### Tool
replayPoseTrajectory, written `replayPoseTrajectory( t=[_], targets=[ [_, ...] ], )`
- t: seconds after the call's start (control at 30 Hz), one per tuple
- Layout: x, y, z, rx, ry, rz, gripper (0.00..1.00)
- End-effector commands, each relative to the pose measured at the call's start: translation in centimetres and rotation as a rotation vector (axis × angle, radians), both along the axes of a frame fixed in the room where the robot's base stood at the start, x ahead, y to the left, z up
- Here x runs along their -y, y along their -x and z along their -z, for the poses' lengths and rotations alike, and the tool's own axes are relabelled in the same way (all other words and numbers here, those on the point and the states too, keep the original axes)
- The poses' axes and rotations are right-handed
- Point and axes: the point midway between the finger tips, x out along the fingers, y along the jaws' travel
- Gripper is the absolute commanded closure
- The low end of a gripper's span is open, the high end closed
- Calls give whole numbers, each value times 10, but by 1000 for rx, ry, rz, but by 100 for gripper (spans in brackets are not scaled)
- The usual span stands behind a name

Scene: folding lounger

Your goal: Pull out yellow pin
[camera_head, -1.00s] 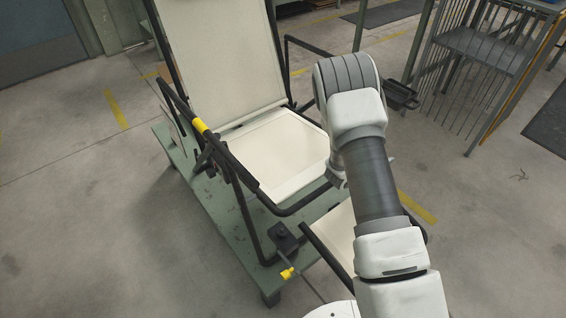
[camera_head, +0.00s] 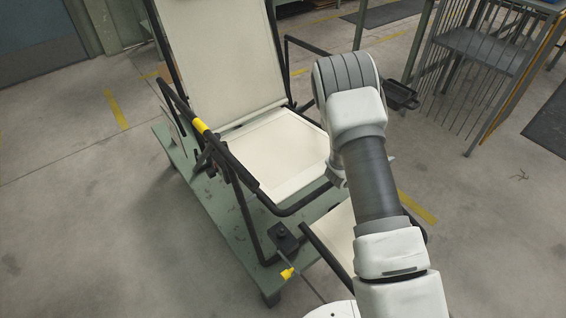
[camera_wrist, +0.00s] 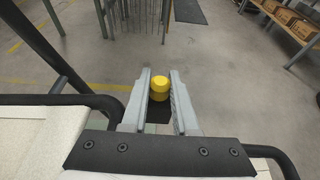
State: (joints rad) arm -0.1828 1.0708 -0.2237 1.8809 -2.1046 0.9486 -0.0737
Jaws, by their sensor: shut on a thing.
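The yellow pin (camera_wrist: 160,87) shows in the wrist view, between the two grey fingers of my gripper (camera_wrist: 160,78). My gripper is shut on it. A dark part lies just below the pin, between the fingers. In the head view my own arm hides the gripper and this pin. The folding lounger has a cream backrest (camera_head: 222,50), a cream seat (camera_head: 283,150) and a black tube frame, which also shows in the wrist view (camera_wrist: 40,42). A yellow band (camera_head: 200,126) sits on its left armrest tube.
The lounger stands on a green platform (camera_head: 215,203). A small yellow piece (camera_head: 287,273) sits on a thin rod by the platform's near end. A wire rack (camera_head: 480,60) stands at the back right. The floor at left is clear.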

Motion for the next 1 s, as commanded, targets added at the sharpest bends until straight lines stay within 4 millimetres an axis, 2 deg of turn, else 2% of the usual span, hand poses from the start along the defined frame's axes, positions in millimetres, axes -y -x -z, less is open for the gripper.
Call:
replayPoseTrajectory(
  t=[0.37, 1.0],
  targets=[
    [0, 0, -1, 1, 1, 0, 100],
    [0, 0, -26, 1, 0, 0, 100]
  ],
)
